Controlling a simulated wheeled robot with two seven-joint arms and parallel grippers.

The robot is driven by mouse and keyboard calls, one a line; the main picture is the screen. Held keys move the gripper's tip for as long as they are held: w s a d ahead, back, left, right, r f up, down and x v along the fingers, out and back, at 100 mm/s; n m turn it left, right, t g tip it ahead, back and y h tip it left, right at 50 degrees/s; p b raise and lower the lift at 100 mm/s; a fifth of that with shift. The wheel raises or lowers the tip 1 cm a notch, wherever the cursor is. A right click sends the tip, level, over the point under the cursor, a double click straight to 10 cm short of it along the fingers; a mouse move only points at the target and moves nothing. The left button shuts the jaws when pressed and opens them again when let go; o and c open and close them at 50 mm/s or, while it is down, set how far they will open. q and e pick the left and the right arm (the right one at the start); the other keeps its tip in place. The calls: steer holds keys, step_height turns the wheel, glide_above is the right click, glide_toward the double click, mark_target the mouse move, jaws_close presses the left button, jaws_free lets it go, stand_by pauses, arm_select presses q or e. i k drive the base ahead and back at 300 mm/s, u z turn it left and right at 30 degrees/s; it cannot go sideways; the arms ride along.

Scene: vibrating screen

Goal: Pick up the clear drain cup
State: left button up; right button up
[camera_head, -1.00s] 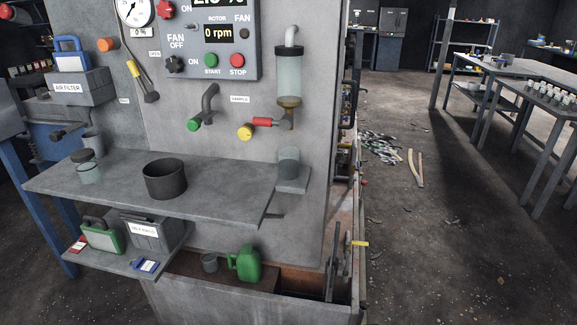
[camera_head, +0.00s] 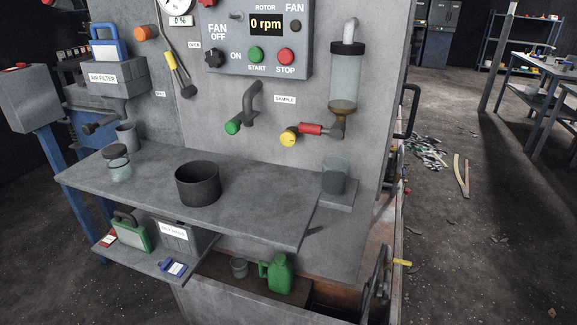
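A clear, greyish drain cup (camera_head: 335,177) stands upright on a small grey ledge (camera_head: 337,198) at the right end of the machine's front. It is below the sample valve and the clear sight glass (camera_head: 344,80), which holds some liquid at its bottom. Another clear vessel, a jar with a dark lid (camera_head: 118,163), stands at the left of the grey shelf. Neither of my grippers is in view.
A dark open pot (camera_head: 198,184) stands mid-shelf on the grey shelf (camera_head: 255,211). A green jug (camera_head: 278,273) sits below.

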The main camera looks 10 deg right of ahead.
mark_target(335, 176)
steer(key=u, duration=0.05)
steer(key=i, duration=0.9)
steer(key=z, duration=0.45)
